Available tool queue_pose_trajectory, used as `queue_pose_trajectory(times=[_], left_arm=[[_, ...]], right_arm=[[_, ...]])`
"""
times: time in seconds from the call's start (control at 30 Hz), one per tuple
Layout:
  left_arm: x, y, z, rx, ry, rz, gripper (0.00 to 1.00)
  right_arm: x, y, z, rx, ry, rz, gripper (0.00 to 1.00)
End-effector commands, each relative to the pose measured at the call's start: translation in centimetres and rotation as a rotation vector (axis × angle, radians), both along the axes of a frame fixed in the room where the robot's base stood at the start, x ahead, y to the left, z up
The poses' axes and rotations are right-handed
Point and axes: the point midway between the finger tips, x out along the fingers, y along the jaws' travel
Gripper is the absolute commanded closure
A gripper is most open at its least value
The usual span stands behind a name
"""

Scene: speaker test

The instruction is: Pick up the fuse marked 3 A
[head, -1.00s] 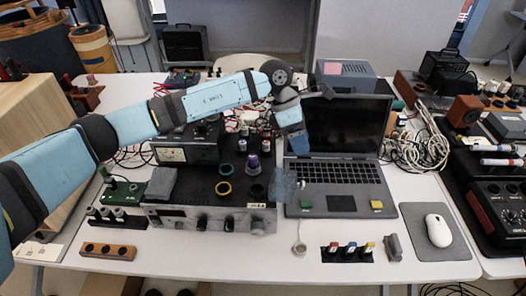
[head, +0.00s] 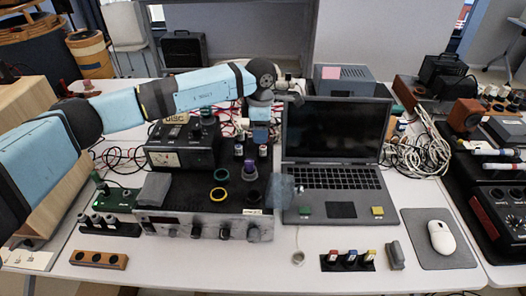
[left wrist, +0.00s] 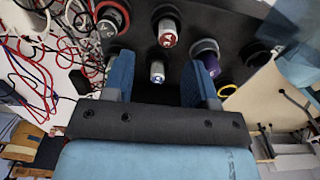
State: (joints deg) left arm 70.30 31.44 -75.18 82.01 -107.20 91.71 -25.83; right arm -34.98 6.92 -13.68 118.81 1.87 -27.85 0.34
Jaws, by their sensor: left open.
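Small capped cylinders that look like fuses stand on the black top of the bench unit; I cannot read a 3 A mark on any. The head view shows a pale one (head: 263,151) and another (head: 239,150) to its left. My left gripper (head: 260,136) is just above and behind them, pointing down. In the left wrist view its fingers are open, with a silver cylinder with a blue-white top (left wrist: 157,72) showing in the gap, apparently untouched. A red-topped cylinder (left wrist: 167,33) is beyond it. My right gripper is not in view.
The laptop (head: 335,150) is to the right, a meter box (head: 180,150) to the left. Red and white cables lie behind.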

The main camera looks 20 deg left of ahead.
Motion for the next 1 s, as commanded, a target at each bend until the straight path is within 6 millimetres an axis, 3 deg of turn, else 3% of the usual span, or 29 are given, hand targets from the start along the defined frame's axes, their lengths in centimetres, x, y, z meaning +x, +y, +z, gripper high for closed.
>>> queue_pose_trajectory(times=[0.4, 0.63, 0.87, 1.0], left_arm=[[-0.6, -0.9, -4.9, -0.001, 0.002, 0.0, 0.48], [-0.5, -0.9, -5.2, 0.0, 0.001, 0.0, 0.48], [-0.5, -0.9, -5.2, 0.0, 0.001, 0.0, 0.98], [-0.5, -0.9, -5.2, 0.0, 0.001, 0.0, 1.0]], right_arm=[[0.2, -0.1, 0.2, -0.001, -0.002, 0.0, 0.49], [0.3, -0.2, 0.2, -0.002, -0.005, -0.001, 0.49], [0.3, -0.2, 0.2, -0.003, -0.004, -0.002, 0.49], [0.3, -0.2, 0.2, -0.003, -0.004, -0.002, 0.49]])
